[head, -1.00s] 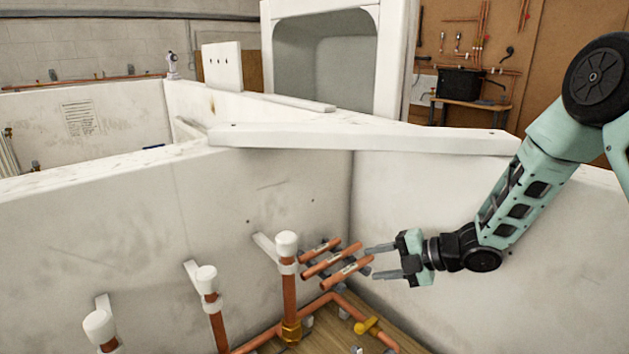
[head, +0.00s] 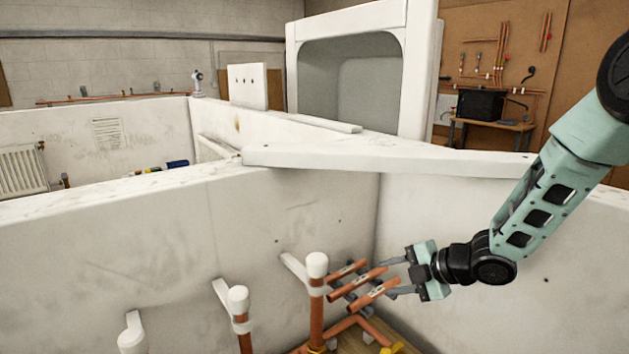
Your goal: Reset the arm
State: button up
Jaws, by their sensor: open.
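My gripper (head: 395,277) is in the head view at the lower right of centre, at the end of my teal and black arm. Its two fingers point left and are apart. Its fingertips are near the right ends of several short copper pipes (head: 372,293) in the corner of the bay. I cannot tell whether the fingers touch the pipes. Nothing shows held between the fingers. My arm comes down from the upper right, bent, in front of the right wall.
White-capped upright copper pipes (head: 317,312) stand along the left bay wall (head: 150,235). A white board (head: 390,158) lies across the wall tops. Behind stand a white box-like unit (head: 360,80) and a bench with a black box (head: 481,104). A radiator (head: 22,170) is at far left.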

jog(key=s+a+m+g+h+b, duration=0.1)
jog(key=s+m+g+h+b, duration=0.2)
jog(key=s+m, duration=0.5)
jog(key=s+a+r+m+g+h+b, duration=0.1)
jog(key=s+m, duration=0.8)
jog(key=s, duration=1.7)
jog(key=a+g+h+b, duration=0.1)
jog(key=g+h+b, duration=0.1)
jog(key=h+b, duration=0.1)
jog(key=shift+s+h, duration=0.25)
jog(key=shift+h, duration=0.35)
jog(key=shift+a, duration=0.1)
